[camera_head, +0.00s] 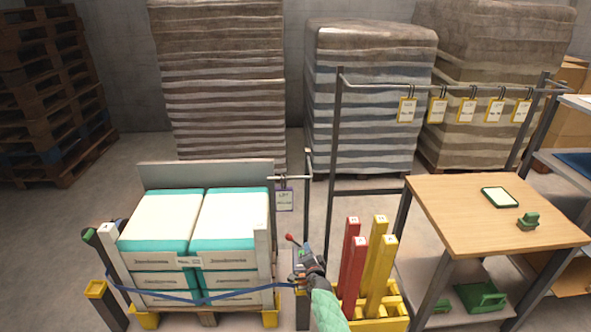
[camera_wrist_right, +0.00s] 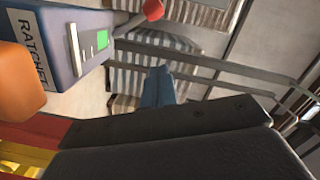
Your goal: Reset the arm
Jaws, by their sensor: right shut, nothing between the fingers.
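My right arm comes up from the bottom in a green sleeve, and its dark right gripper (camera_head: 314,268) is at the ratchet box (camera_head: 300,257) beside the loaded pallet. The gripper is shut and empty. In the right wrist view its dark fingers fill the lower part, close together. The blue-grey box, labelled RATCHET (camera_wrist_right: 35,45), stands at upper left there, with a green indicator and a lever with a red knob (camera_wrist_right: 153,10). I cannot tell whether the gripper touches the box. My left gripper is not in view.
White and teal sacks (camera_head: 228,217) sit on the pallet, with a blue strap (camera_head: 235,292) across the front. Red (camera_head: 352,255) and yellow posts (camera_head: 381,275) stand close to the right of my gripper. A wooden table (camera_head: 450,200) is further right, and a tag rail (camera_head: 440,88) behind.

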